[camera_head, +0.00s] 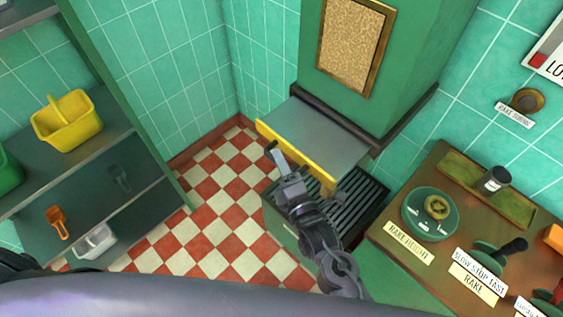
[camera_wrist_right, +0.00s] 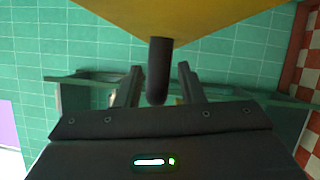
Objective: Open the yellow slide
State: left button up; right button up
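The yellow slide (camera_head: 292,158) has a yellow front strip and a grey top plate. It sticks out from the green cabinet in the head view. In the right wrist view its yellow face (camera_wrist_right: 190,12) fills the top, with a dark rounded handle (camera_wrist_right: 158,70) standing out from it. My right gripper (camera_head: 276,156) is at the front of the slide. In the wrist view its two fingers (camera_wrist_right: 157,78) are apart, one on each side of the handle, with a visible gap on both sides. My left gripper is not in view.
A dark slatted grate (camera_head: 358,208) lies below the slide. A brown control panel (camera_head: 400,240) with labelled levers and a green dial stands at right. Shelves with a yellow basket (camera_head: 68,122) and an orange scoop (camera_head: 57,222) stand at left. The checkered floor (camera_head: 215,205) between is clear.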

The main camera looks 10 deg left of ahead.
jog(key=shift+s+d+f, duration=0.1)
jog(key=shift+s+d, duration=0.05)
jog(key=shift+s, duration=0.05)
jog(key=b+v, duration=0.2)
jog(key=v, duration=0.5)
jog(key=shift+s, duration=0.15)
